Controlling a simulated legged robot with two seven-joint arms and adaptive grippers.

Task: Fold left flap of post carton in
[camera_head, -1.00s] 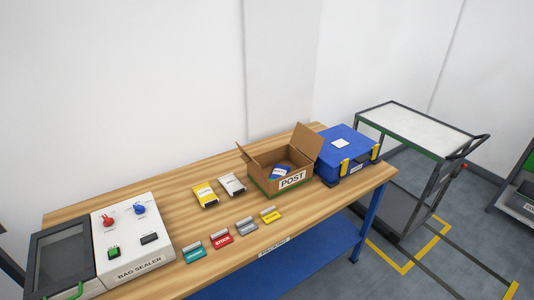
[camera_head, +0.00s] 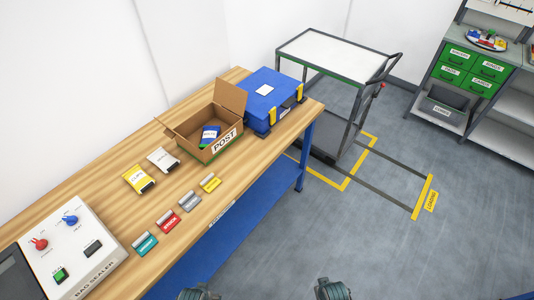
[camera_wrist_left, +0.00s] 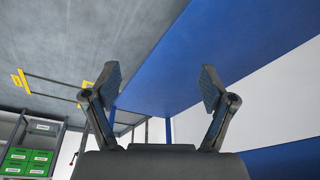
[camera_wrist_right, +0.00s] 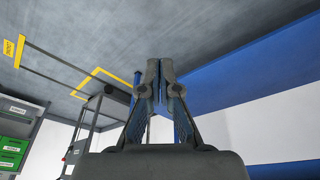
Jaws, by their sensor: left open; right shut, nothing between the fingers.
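The brown post carton (camera_head: 190,142) with a POST label stands on the wooden bench, its top open. Its left flap (camera_head: 167,126) sticks outward on the left side, and its right flap (camera_head: 231,96) stands up. At the bottom edge of the head view, my left arm (camera_head: 199,294) and right arm (camera_head: 332,289) show in part, well away from the carton. In the left wrist view my left gripper (camera_wrist_left: 163,90) is open and empty. In the right wrist view my right gripper (camera_wrist_right: 160,75) is shut with nothing between its fingers.
A blue case (camera_head: 260,88) stands close to the right of the carton. Yellow and white packets (camera_head: 151,168) and several coloured label holders (camera_head: 190,201) lie in front. A bag sealer (camera_head: 75,248) is at left. A trolley (camera_head: 325,52) and open floor lie to the right.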

